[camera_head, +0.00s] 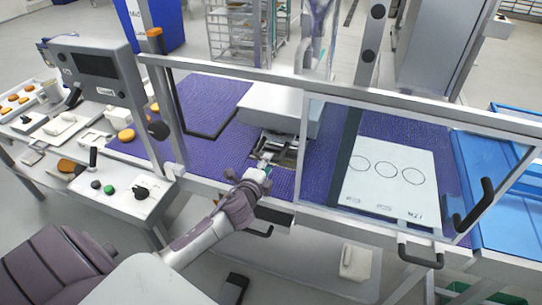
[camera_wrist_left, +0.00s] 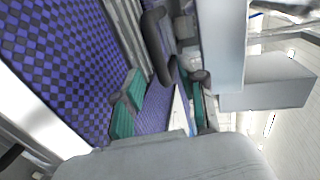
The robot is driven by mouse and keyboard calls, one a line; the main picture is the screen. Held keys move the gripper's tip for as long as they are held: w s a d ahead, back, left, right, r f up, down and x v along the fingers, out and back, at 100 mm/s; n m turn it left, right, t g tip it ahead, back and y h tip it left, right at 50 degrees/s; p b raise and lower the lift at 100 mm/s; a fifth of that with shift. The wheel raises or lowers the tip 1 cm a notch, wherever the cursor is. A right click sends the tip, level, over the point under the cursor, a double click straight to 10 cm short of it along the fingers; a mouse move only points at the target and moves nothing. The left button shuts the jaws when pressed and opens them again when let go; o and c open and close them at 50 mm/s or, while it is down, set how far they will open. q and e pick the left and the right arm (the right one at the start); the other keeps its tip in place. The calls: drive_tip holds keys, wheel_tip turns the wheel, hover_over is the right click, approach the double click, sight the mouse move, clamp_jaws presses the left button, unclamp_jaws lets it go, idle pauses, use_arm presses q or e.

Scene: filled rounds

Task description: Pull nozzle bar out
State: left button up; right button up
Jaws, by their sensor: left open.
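My left gripper (camera_head: 264,168) reaches through the machine's open front, just in front of a metal assembly (camera_head: 284,146) under a white housing (camera_head: 280,106). The assembly looks like the nozzle bar, but its outline is partly hidden by the gripper. In the left wrist view my left gripper (camera_wrist_left: 165,88) has its green-padded fingers apart. A dark curved handle (camera_wrist_left: 155,45) lies ahead, near the gap between them, with grey metal parts (camera_wrist_left: 186,55) beside it. I see no clear contact. My right gripper is not in view.
A purple belt (camera_head: 215,100) runs under the machine. Clear guard panels in metal frames (camera_head: 330,86) stand close around the arm. A white sheet with circles (camera_head: 390,178) lies to the right. A control box (camera_head: 112,190) and screen (camera_head: 97,65) are at left.

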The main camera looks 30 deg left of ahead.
use_arm(q)
drive_tip(key=shift+x, duration=2.05)
drive_tip(key=shift+c, duration=0.2)
clamp_jaws()
